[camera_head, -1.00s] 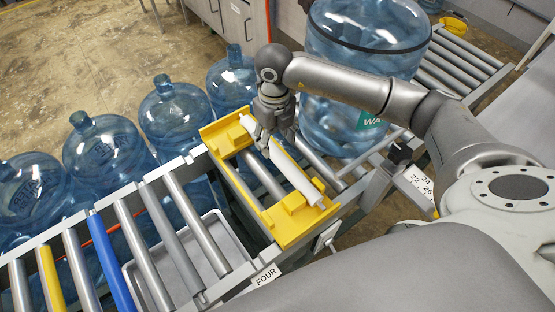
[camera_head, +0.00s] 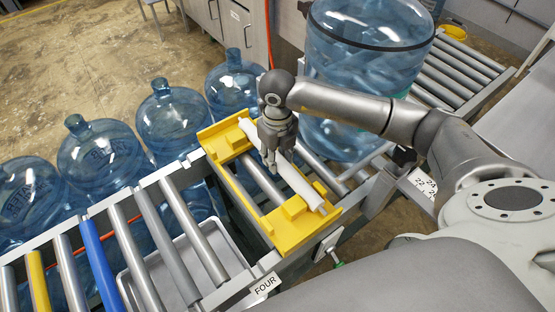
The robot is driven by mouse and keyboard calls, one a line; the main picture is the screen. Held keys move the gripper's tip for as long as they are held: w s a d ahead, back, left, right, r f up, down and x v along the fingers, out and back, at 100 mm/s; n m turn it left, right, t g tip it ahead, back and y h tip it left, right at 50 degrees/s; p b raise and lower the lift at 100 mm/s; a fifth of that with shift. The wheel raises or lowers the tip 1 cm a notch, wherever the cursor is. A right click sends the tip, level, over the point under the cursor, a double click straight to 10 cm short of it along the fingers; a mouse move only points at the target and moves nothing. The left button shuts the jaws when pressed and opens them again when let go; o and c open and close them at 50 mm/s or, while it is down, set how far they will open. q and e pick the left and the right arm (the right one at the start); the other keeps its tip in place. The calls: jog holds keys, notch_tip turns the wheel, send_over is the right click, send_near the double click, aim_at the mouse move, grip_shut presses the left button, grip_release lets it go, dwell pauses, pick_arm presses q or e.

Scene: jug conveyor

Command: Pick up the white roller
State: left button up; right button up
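The white roller (camera_head: 298,184) lies slantwise along the right side of a yellow holder (camera_head: 228,187) that rests on the conveyor. My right gripper (camera_head: 270,166) points down over the upper half of the roller. Its fingers look close together and hide part of the roller. The frames do not show clearly whether they grip it or only stand in front of it. The roller still lies in the holder. My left gripper is not in view.
Several blue water jugs (camera_head: 103,160) stand behind the conveyor at left. A large jug (camera_head: 362,70) stands on the rollers behind my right arm. Metal rollers, a blue roller (camera_head: 97,258) and a yellow roller (camera_head: 37,281) lie at left. A grey tray (camera_head: 137,290) sits below.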

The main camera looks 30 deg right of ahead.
jog(key=shift+w, duration=0.1)
grip_shut()
jog(key=shift+r, duration=0.1)
